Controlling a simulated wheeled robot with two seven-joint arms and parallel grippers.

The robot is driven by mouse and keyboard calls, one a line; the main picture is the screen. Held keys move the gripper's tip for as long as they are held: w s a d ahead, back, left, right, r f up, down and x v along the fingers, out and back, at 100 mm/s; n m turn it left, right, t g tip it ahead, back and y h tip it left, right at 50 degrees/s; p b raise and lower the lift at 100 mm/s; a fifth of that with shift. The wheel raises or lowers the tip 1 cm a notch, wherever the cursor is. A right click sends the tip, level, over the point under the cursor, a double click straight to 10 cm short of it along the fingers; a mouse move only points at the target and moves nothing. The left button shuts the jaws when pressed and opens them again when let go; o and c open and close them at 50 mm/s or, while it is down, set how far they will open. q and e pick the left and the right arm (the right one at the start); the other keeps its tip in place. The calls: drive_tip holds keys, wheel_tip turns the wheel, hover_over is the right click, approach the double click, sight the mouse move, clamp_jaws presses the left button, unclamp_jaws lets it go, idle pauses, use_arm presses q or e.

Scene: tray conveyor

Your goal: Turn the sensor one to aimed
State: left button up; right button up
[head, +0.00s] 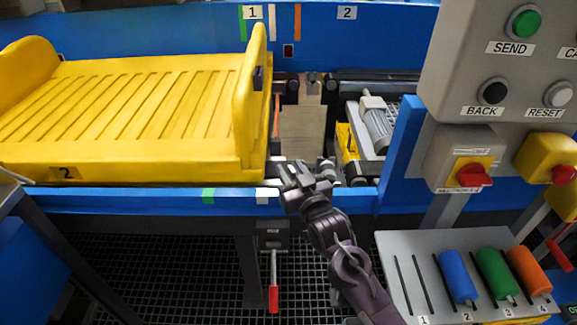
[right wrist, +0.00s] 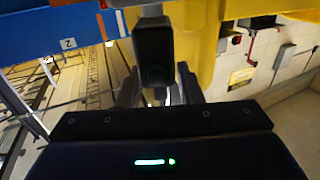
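My right gripper (head: 308,172) is over the near blue rail, just right of the yellow tray's near corner. In the right wrist view its two fingers (right wrist: 158,92) stand apart. A dark box (right wrist: 153,48), which looks like a sensor head, shows between and beyond them. I cannot tell whether they touch it, or which way it faces. In the head view the gripper seems to hide it. The label 1 (head: 252,12) is on the far blue rail, beside green, white and orange stripes. My left gripper is not in view.
The large yellow tray (head: 245,120) fills the conveyor at the left. A grey cylindrical part (head: 376,128) lies on a tray at the right. The control box (head: 470,70) and red-handled switch (head: 473,176) stand at right. A grey panel (head: 400,245) holds coloured cylinders.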

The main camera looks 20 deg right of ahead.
drive_tip(key=shift+w+a, duration=0.1)
drive_tip(key=shift+w, duration=0.85)
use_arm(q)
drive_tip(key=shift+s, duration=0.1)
use_arm(e)
drive_tip(key=shift+c, duration=0.4)
clamp_jaws()
drive_tip(key=shift+r+m+h, duration=0.1)
drive_tip(key=shift+m+h, duration=0.2)
drive_tip(key=shift+h, duration=0.1)
drive_tip(key=m+h+p, duration=0.1)
drive_tip(key=m+h, duration=0.1)
drive_tip(key=h, duration=0.1)
drive_tip(key=shift+r+h+p, duration=0.1)
drive_tip(key=shift+h+p, duration=0.3)
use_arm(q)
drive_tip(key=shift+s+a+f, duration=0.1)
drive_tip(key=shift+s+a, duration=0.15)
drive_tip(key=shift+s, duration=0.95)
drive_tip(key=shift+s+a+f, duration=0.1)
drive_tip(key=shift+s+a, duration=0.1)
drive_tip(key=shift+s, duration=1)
use_arm(e)
drive_tip(key=shift+d+m+g+h, duration=0.35)
drive_tip(key=shift+m+h, duration=0.55)
drive_tip(key=shift+h, duration=0.2)
